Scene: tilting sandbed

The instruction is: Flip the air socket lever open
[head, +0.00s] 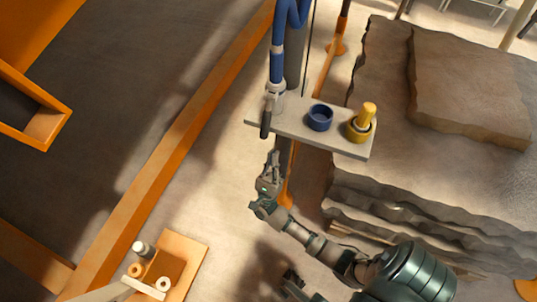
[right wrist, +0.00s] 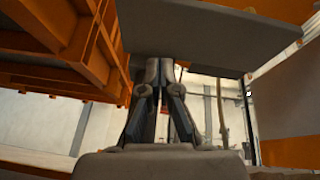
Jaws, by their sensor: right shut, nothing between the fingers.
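The air socket (head: 275,90) is a grey metal fitting at the lower end of a blue hose, at the left end of a small grey shelf (head: 292,126). Its dark lever (head: 265,124) points down past the shelf's left edge. My right gripper (head: 273,155) is shut and empty, a little below the lever in the head view and apart from it. In the right wrist view its fingers (right wrist: 156,65) point up toward the grey shelf underside (right wrist: 200,38); the lever cannot be made out there. My left gripper cannot be made out.
The shelf holds a blue ring-shaped cup (head: 320,118) and a yellow cup with a yellow peg (head: 366,115). Layered rock (head: 440,130) stands at right. An orange beam (head: 165,160) runs along the left. A wooden board (head: 190,260) with small parts lies lower left.

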